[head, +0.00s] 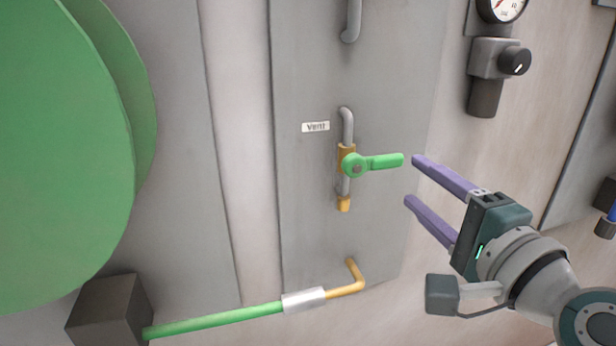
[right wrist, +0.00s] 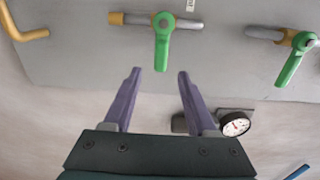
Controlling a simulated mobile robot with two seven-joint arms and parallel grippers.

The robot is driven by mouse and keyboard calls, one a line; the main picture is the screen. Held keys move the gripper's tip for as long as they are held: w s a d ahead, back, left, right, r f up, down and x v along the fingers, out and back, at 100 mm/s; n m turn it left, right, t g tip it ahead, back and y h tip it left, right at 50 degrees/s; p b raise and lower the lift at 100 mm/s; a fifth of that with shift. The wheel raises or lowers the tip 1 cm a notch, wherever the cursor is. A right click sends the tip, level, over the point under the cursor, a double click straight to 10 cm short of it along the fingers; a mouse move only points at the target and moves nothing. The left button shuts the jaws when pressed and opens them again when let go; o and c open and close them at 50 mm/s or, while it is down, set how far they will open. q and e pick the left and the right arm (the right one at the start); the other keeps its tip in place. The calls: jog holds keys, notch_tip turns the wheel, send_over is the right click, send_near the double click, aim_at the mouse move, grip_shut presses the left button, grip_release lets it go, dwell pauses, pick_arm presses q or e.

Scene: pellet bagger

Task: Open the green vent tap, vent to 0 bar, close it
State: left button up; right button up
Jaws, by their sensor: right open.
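In the right wrist view the tap lever (right wrist: 162,48) points toward the space between the two purple fingers (right wrist: 158,72). A pressure gauge (head: 503,8) is partly cut off at the top right; its reading is too small to tell. My left gripper is not in view.
A black-knobbed regulator (head: 498,60) is below the gauge. A second green lever (right wrist: 290,65) shows in the right wrist view. A green hose (head: 215,319) with a silver sleeve joins a brass elbow (head: 354,275) below. A large green disc (head: 60,150) fills the left side.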

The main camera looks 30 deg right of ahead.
jog(key=v, duration=0.4)
jog(key=shift+b, duration=0.3)
